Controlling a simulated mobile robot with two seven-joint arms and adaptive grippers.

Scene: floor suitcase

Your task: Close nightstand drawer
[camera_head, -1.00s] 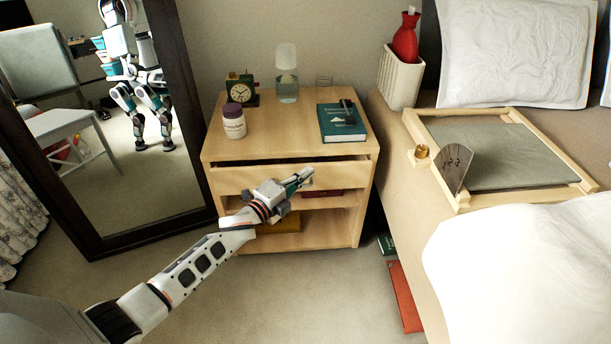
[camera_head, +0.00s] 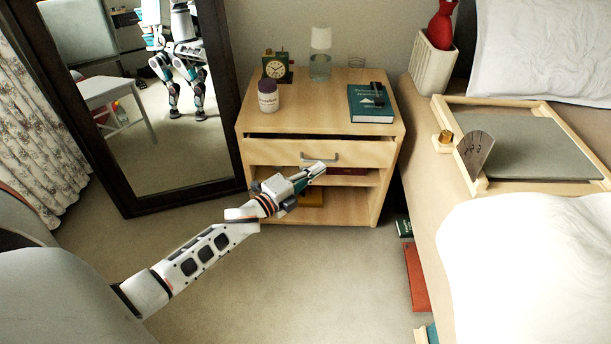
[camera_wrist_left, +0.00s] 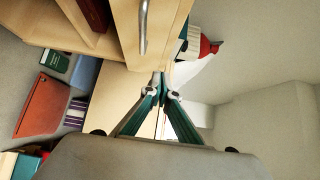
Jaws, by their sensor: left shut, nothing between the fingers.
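The wooden nightstand (camera_head: 385,190) stands against the wall. Its top drawer (camera_head: 270,152) is slightly open, with a dark gap showing above its front. A grey bar handle (camera_head: 319,158) sits on the drawer front; it also shows in the left wrist view (camera_wrist_left: 144,28). My left gripper (camera_head: 318,170) is shut and empty. In the head view its fingertips appear just below the handle; in the left wrist view the fingertips (camera_wrist_left: 160,80) appear beyond the handle's end. I cannot tell whether they touch the drawer. My right gripper is not in view.
A clock (camera_head: 275,68), a jar (camera_head: 268,96), a carafe (camera_head: 320,62) and a green book (camera_head: 371,104) stand on the nightstand top. A mirror (camera_head: 226,90) leans at left, the bed (camera_head: 425,170) is at right. Floor in front is clear.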

